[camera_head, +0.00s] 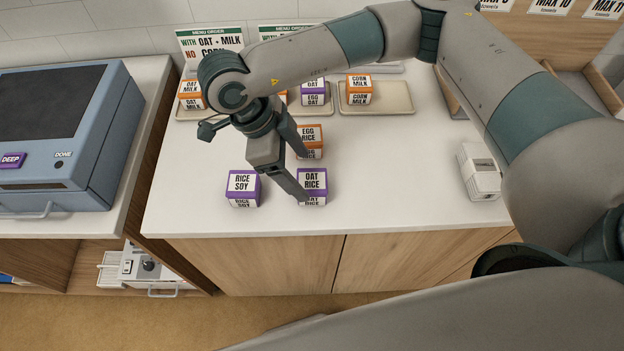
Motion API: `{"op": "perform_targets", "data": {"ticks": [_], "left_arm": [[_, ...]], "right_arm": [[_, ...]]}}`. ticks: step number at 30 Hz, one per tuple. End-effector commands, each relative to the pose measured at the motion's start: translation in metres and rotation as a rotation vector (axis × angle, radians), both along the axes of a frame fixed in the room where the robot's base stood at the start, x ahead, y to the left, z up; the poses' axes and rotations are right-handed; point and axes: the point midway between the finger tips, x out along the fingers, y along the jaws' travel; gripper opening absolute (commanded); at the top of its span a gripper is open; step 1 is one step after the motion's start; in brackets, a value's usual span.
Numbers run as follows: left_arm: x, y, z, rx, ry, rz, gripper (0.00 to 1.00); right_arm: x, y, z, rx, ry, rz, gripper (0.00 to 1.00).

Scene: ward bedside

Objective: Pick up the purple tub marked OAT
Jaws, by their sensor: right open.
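A purple-and-white tub marked OAT RICE (313,179) stands upright near the counter's front edge. My right gripper (303,176) is open and reaches down at this tub's left side. One finger comes down across its left edge, and the other is farther back, near the orange EGG RICE tub (309,135). I cannot tell whether either finger touches a tub. A purple tub marked RICE SOY (243,187) stands to the left. Another purple tub with OAT in its lettering (314,92) stands at the back. My left gripper is not in view.
Trays at the back include one (398,108) holding an orange CORN MILK tub (359,89). Another orange tub (190,95) stands at back left. A white box (478,171) sits at right. A blue machine (62,140) stands left. The counter (400,185) is clear right of the tubs.

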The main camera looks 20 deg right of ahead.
Motion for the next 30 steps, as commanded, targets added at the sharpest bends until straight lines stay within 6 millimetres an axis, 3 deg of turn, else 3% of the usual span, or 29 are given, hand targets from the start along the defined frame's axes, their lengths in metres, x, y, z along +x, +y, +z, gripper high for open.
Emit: {"op": "perform_targets", "data": {"ticks": [6, 17, 23, 30], "left_arm": [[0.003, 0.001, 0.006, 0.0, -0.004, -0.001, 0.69], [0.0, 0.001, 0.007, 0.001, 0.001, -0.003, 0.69], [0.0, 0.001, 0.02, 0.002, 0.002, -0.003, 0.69], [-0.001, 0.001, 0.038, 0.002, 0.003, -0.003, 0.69]], "right_arm": [[-0.002, -0.005, -0.013, 0.001, 0.0, 0.001, 0.72], [-0.002, -0.006, -0.014, 0.0, 0.0, 0.0, 0.72], [-0.004, -0.011, -0.022, 0.0, 0.002, -0.001, 0.72], [-0.008, -0.022, -0.046, -0.001, 0.003, -0.002, 0.72]]}}
